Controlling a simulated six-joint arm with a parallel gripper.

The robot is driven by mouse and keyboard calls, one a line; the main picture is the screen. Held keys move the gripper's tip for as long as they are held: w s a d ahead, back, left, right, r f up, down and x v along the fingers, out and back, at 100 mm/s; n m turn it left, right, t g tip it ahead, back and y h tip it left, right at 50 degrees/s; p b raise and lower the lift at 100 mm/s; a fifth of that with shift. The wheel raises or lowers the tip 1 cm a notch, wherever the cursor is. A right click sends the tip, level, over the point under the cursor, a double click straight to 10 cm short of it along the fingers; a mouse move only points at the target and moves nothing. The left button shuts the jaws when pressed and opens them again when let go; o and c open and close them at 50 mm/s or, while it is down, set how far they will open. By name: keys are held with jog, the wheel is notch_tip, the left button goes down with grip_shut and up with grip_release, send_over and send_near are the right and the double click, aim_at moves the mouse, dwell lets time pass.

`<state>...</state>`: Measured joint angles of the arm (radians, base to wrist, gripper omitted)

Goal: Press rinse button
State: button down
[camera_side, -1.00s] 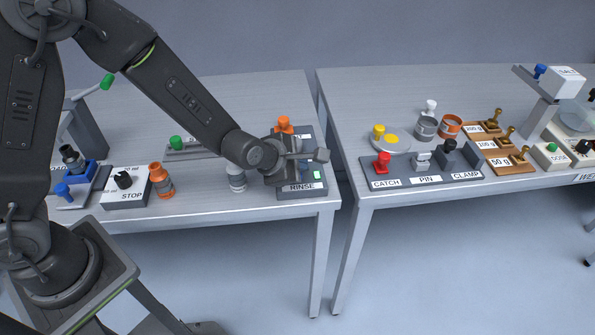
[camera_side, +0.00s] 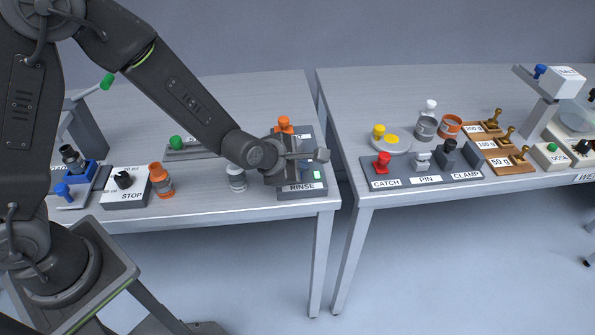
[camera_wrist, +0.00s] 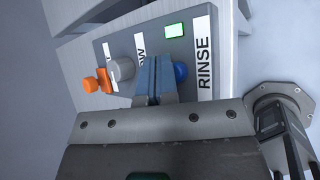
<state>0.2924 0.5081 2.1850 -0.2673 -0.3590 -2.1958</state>
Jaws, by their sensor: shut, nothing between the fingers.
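The rinse button is a blue round knob (camera_wrist: 181,72) beside the RINSE label (camera_wrist: 204,62) on a grey panel (camera_wrist: 200,20). In the side view my arm hides most of it, and the RINSE label shows at the panel's (camera_side: 287,194) front edge. My gripper (camera_wrist: 154,80) is shut and empty, its blue-grey fingers pressed together. In the wrist view the fingertips overlap the left edge of the blue button. I cannot tell whether they touch it. The gripper also shows over the panel in the side view (camera_side: 306,166).
On the same panel are a lit green lamp (camera_wrist: 176,30), a grey knob (camera_wrist: 122,70) and an orange knob (camera_wrist: 104,80). A white jar (camera_side: 237,178) stands left of the panel. A gap separates this table from the right table (camera_side: 345,110).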

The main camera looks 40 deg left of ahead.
dwell(0.5)
jog(key=shift+f, duration=0.45)
jog(key=shift+r, duration=3.45)
jog(key=shift+r, duration=0.1)
